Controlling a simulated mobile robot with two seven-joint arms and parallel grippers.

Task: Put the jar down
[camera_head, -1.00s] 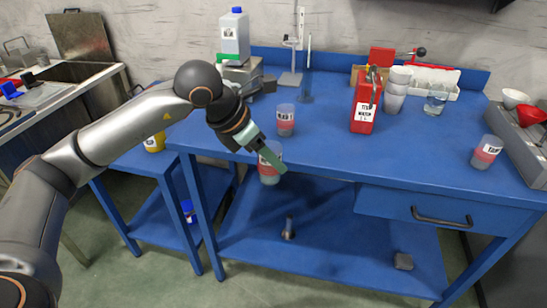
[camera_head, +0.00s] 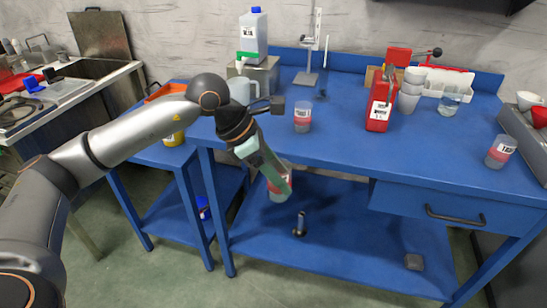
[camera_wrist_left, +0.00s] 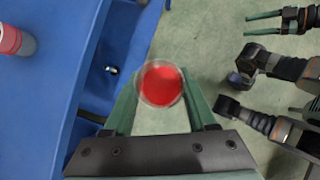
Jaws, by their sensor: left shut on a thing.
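My left gripper (camera_head: 277,178) is shut on a clear jar (camera_head: 279,188) with red contents and holds it in the air, overlapping the front edge of the blue table (camera_head: 350,150) in the head view. The fingers hide part of the jar. In the left wrist view the jar (camera_wrist_left: 161,84) is seen from above between the green fingers, with floor behind it and the blue table (camera_wrist_left: 55,85) to its left. My right gripper (camera_wrist_left: 266,22) shows at the top right of that view, its fingers apart and empty.
A similar jar (camera_head: 303,117) stands near the table's front left, another (camera_head: 500,151) at the right. A red can (camera_head: 380,108), stacked white cups (camera_head: 410,90) and a beaker (camera_head: 450,100) stand further back. The table's front middle is clear. A lower shelf (camera_head: 340,245) lies below.

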